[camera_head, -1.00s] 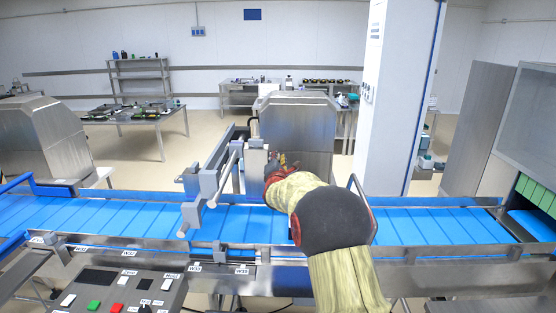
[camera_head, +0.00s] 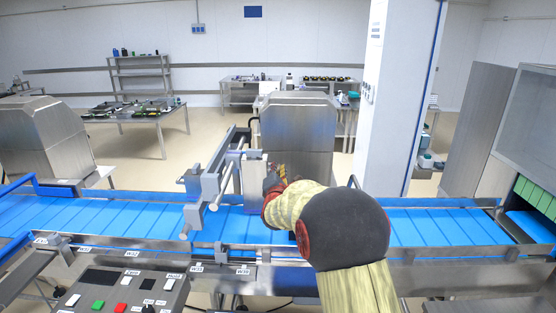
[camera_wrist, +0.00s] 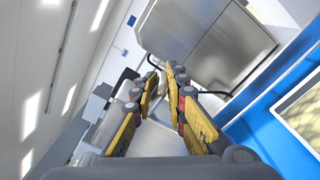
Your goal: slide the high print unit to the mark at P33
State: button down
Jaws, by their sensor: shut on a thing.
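The high print unit seems to be the pale grey upright block (camera_head: 254,184) on the rail frame above the blue belt, in the head view. My gripper (camera_head: 274,182) is at its right side, partly hidden behind my own wrist. In the wrist view my gripper's yellow and dark fingers (camera_wrist: 161,78) are close together, shut on a part of the unit that is mostly hidden. No mark that I can read as P33 shows; small white labels sit along the front rail, and their text is hard to read.
The blue belt (camera_head: 440,228) runs across the view. Grey bars with round ends (camera_head: 208,190) stand left of the block. A steel housing (camera_head: 300,130) is behind it, and a white pillar (camera_head: 392,100) stands to the right. A button panel (camera_head: 125,290) is at front left.

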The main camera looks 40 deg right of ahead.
jog(key=shift+s+a+f, duration=0.35)
jog(key=shift+s, duration=0.25)
jog(key=shift+s+a+f, duration=0.3)
jog(key=shift+s+f, duration=0.05)
jog(key=shift+s, duration=0.2)
jog(key=c, duration=1.9)
grip_release()
jog(key=shift+d, duration=0.1)
jog(key=shift+w+r, duration=0.1)
jog(key=shift+r, duration=0.1)
jog(key=shift+r, duration=0.15)
jog(key=shift+a, duration=0.2)
jog(key=v, duration=1.1)
jog(key=shift+s+a, duration=0.2)
jog(key=shift+s, duration=0.15)
